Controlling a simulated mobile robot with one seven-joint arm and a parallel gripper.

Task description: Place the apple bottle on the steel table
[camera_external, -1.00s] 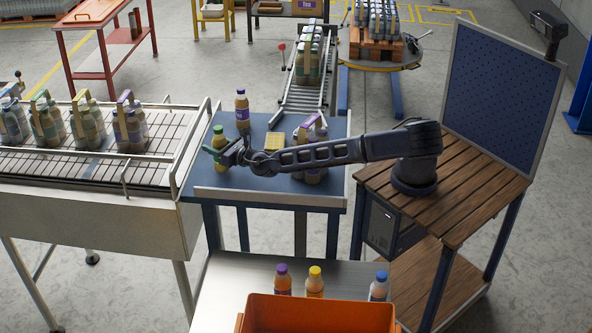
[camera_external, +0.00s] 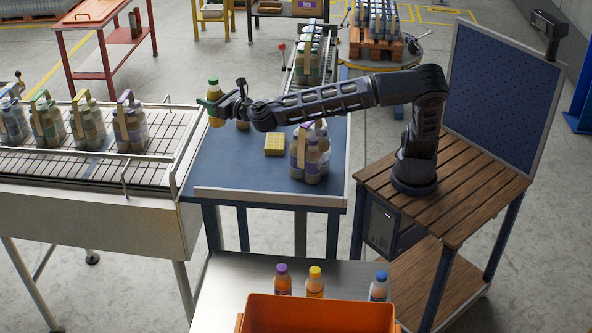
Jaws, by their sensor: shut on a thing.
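My gripper (camera_external: 217,104) is shut on a bottle with a green cap (camera_external: 213,92), held upright in the air above the blue table's left back part. I take this green-capped bottle for the apple bottle; its label cannot be read. The steel table (camera_external: 222,290) stands at the front, below the blue table, with a bare left part. On it are a purple-capped bottle (camera_external: 283,281), a yellow-capped bottle (camera_external: 315,283) and a blue-capped bottle (camera_external: 378,287).
An orange crate (camera_external: 318,313) stands on the steel table's front. The blue table (camera_external: 230,165) holds a bottle pack (camera_external: 310,158), a yellow block (camera_external: 275,144) and a bottle partly hidden behind my gripper. A conveyor (camera_external: 85,165) with bottle packs lies left.

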